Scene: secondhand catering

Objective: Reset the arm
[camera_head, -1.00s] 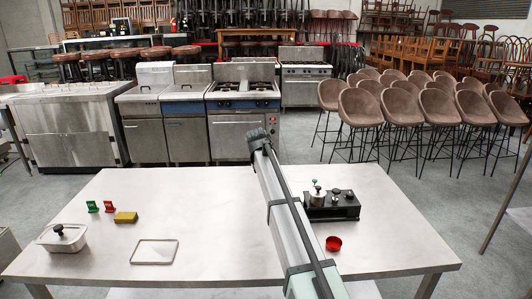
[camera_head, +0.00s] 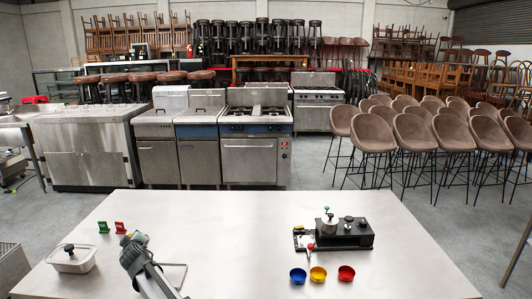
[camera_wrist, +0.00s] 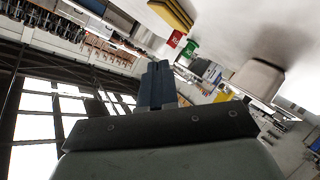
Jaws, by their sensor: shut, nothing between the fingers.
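My gripper (camera_head: 128,239) is at the left part of the table (camera_head: 235,235) in the head view, with my forearm running down to the bottom edge. In the wrist view my gripper (camera_wrist: 156,82) shows its fingers together, with nothing held. A yellow sponge (camera_wrist: 170,14) shows in the wrist view; in the head view my gripper hides it. A red tag (camera_head: 120,227) and a green tag (camera_head: 103,227) stand just behind my gripper. A lidded white container (camera_head: 72,260) stands to its left. My forearm partly covers a clear flat tray (camera_head: 181,268).
The table's middle is clear. Kitchen units (camera_head: 255,160) and stools (camera_head: 410,135) stand behind.

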